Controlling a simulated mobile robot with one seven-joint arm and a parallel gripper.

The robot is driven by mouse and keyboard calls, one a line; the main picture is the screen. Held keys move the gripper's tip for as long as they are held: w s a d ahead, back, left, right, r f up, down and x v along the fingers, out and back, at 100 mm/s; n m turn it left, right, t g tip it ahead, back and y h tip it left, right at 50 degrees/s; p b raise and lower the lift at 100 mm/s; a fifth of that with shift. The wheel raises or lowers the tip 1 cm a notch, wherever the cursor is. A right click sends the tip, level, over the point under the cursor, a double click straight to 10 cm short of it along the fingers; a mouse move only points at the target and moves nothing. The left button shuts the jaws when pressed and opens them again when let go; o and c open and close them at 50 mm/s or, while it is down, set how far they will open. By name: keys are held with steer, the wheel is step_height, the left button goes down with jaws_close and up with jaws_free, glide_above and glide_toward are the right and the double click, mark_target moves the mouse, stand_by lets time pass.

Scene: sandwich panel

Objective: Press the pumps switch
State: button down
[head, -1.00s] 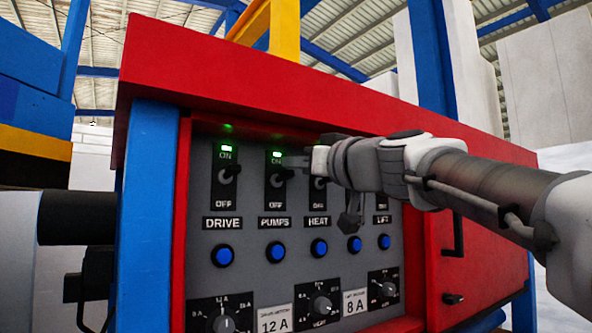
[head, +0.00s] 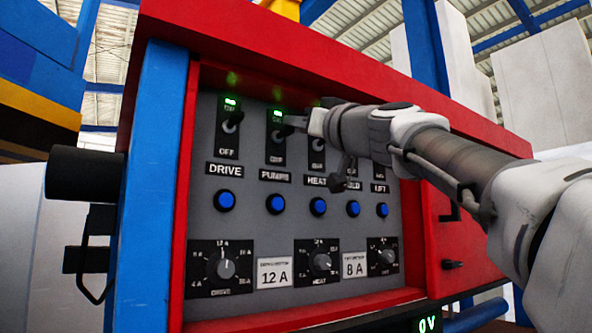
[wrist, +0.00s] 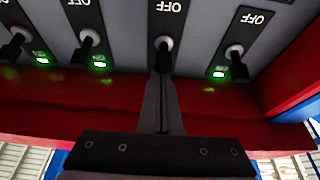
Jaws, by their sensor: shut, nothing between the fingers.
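The pumps switch (head: 276,139) is a black plate with a toggle, second from the left in the panel's top row, above the PUMPS label (head: 275,176). Its green lamp (head: 277,113) is lit in the head view. My gripper (head: 292,121) is shut and empty, its fingertips right by the upper end of the pumps toggle. In the upside-down wrist view, my shut fingers (wrist: 162,82) line up with the pumps toggle (wrist: 163,44). They seem to meet its tip; firm contact cannot be told. The fingers hide the pumps lamp there.
The drive switch (head: 229,128) stands left of pumps, its lamp lit. The heat switch (head: 317,155) stands right, partly behind my gripper; its lamp (wrist: 98,62) is lit in the wrist view. Blue buttons and dials sit below. A red frame (head: 330,75) overhangs the panel.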

steer(key=shift+f+t+b, duration=0.4)
steer(key=shift+f+b, duration=0.25)
steer(key=shift+b, duration=1.4)
step_height(320, 180, up, 5)
steer(key=p, duration=0.4)
steer(key=b+v, duration=0.6)
steer(key=v, duration=0.5)
steer(key=shift+w+f, duration=0.2)
steer(key=shift+f, duration=0.2)
